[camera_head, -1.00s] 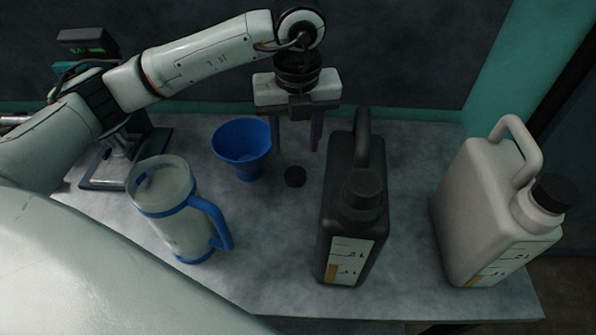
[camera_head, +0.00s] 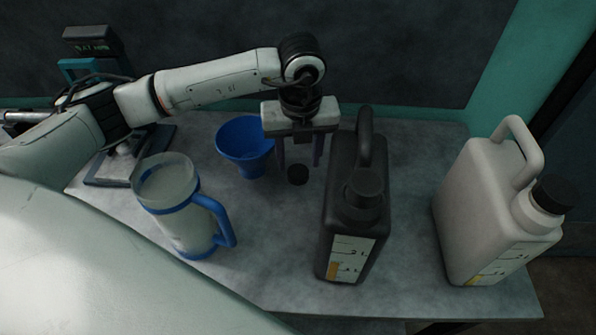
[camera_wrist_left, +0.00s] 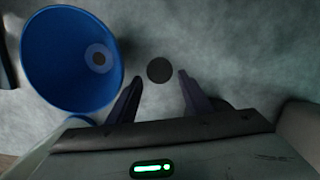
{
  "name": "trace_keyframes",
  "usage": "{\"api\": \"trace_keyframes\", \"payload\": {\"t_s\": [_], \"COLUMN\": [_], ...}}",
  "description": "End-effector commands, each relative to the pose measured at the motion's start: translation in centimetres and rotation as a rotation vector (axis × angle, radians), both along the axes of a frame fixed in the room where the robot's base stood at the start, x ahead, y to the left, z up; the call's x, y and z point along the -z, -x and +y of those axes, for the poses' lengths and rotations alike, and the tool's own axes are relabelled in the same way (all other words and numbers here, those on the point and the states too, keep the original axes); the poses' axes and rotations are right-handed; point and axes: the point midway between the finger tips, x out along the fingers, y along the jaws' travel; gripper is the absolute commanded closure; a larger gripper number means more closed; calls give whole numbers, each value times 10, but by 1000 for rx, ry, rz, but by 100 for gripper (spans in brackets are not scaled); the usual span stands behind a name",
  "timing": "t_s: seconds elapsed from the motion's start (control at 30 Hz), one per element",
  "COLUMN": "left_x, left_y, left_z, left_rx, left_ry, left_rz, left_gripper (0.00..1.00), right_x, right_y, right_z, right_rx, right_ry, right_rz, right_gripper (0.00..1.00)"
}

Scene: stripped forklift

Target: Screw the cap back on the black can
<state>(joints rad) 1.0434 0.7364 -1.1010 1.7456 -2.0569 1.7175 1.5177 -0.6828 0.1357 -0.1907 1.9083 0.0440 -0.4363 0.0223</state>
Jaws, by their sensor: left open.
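A small round black cap (camera_head: 298,174) lies on the grey table, between the blue funnel and the black can. The black can (camera_head: 343,220) stands upright with its handle at the back and a dark neck on top. Whether its mouth is open is too dark to tell. My left gripper (camera_head: 300,162) points down above the cap, open and empty, left of the can's handle. In the left wrist view the cap (camera_wrist_left: 159,70) shows just beyond and between the fingertips (camera_wrist_left: 159,76), apart from both. My right gripper is not in view.
A blue funnel (camera_head: 245,145) stands close left of the gripper. A clear jug with a blue handle (camera_head: 188,215) is at the front left. A white can with a black cap (camera_head: 490,215) stands at the right. A device (camera_head: 125,160) sits at the back left.

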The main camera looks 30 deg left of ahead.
Motion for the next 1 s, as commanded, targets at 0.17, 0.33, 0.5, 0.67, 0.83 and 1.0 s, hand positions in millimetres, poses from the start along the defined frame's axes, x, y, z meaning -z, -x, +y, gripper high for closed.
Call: {"api": "trace_keyframes", "payload": {"t_s": [0.17,0.33,0.5,0.67,0.83,1.0], "left_x": [28,41,41,41,41,41], "left_y": [-3,-5,-5,-5,-5,-5], "left_z": [2,3,3,3,3,3], "left_rx": [-1,0,1,1,1,1], "left_ry": [-3,-1,-1,-2,-2,-2], "left_rz": [5,2,1,1,1,1], "left_gripper": [54,54,54,56,80,80], "right_x": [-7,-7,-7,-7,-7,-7], "right_y": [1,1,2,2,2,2], "right_z": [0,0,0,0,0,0], "right_rx": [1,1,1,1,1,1], "right_ry": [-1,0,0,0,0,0], "right_rz": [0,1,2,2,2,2], "right_gripper": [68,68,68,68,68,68]}}
